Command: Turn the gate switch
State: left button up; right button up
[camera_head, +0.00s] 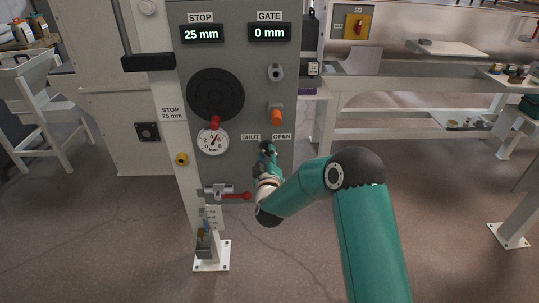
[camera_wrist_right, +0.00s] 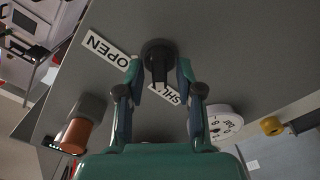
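The gate switch (camera_wrist_right: 159,56) is a dark round knob with a narrow grip bar on the grey panel. It sits between the labels SHUT (camera_head: 250,137) and OPEN (camera_head: 282,136). My right gripper (camera_wrist_right: 159,82) is at the switch, one finger on each side of its bar. The fingers are apart, and a gap seems to show beside the bar; contact cannot be told. In the head view my right gripper (camera_head: 267,148) covers most of the switch. The GATE display (camera_head: 269,33) reads 0 mm. My left gripper is not in view.
On the grey panel (camera_head: 238,65) are a black handwheel (camera_head: 215,94) with a red knob, a round gauge (camera_head: 212,141), an orange knob (camera_head: 277,116) and a red-tipped lever (camera_head: 232,195). The STOP display (camera_head: 202,34) reads 25 mm. Open floor lies to the right.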

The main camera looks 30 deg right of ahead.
grip_shut()
jog(key=shift+d, duration=0.15)
jog(key=shift+f+m+b, duration=0.25)
jog(key=shift+m+b, duration=0.65)
jog(key=shift+b, duration=0.35)
jog(key=m+b, duration=1.2)
jog(key=b, duration=0.1)
jog(key=m+b, duration=0.2)
jog(key=shift+m, duration=0.3)
jog(key=shift+s+r+m+b, duration=0.1)
jog(key=shift+r+m+b, duration=0.05)
jog(key=shift+m+b, duration=0.7)
jog(key=shift+d, duration=0.1)
